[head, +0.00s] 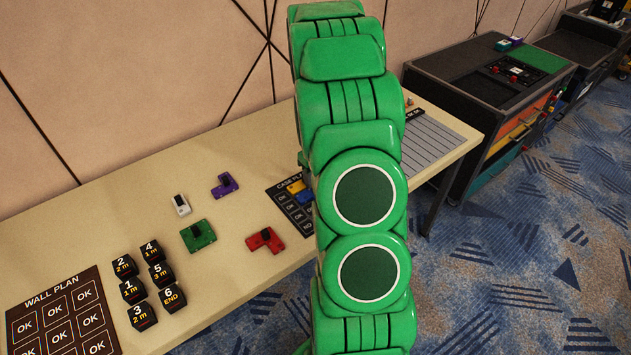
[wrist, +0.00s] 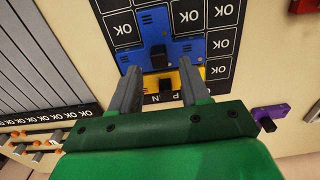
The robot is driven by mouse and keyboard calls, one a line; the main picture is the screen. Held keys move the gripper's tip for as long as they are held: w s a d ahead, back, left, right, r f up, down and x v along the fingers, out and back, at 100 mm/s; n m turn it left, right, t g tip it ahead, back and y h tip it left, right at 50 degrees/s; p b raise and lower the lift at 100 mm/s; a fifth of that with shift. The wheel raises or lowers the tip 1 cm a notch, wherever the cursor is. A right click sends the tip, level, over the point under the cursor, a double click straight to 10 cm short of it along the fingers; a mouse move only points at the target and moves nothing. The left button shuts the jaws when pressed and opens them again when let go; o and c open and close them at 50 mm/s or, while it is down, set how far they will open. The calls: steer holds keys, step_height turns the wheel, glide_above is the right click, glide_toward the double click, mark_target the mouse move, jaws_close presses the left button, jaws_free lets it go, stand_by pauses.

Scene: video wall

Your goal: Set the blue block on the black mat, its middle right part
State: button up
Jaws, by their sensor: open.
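The blue block (wrist: 155,22), with a black knob, lies on the black mat (wrist: 222,42) in the wrist view. It sits over printed OK cells, beside a yellow block (wrist: 189,77) on the same mat. My gripper (wrist: 156,72) is open, its two grey fingers apart near the blue block's knob. The knob shows between the fingertips; nothing is clasped. In the head view the black mat (head: 280,199) is mostly behind my green arm. Only a bit of the blue block (head: 305,197) shows there, and my gripper is hidden.
Red (head: 265,240), green (head: 198,236), white (head: 181,205) and purple (head: 225,185) blocks lie on the table left of the mat. Several numbered black cubes and a wall plan board (head: 62,318) are further left. A grey striped panel (head: 432,140) is right of the mat.

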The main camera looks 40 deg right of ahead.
step_height(320, 180, up, 8)
steer(key=s+a+r, duration=0.4)
steer(key=a+r, duration=0.4)
steer(key=a, duration=0.1)
steer(key=s+a+r, duration=0.7)
steer(key=s+a, duration=0.2)
steer(key=a, duration=0.2)
steer(key=s+a+r+g, duration=0.1)
steer(key=s+a, duration=0.3)
steer(key=s, duration=0.5)
steer(key=s+a+r, duration=0.2)
steer(key=s+a, duration=0.3)
steer(key=s, duration=0.5)
steer(key=shift+r+g, duration=0.25)
steer(key=shift+g, duration=0.15)
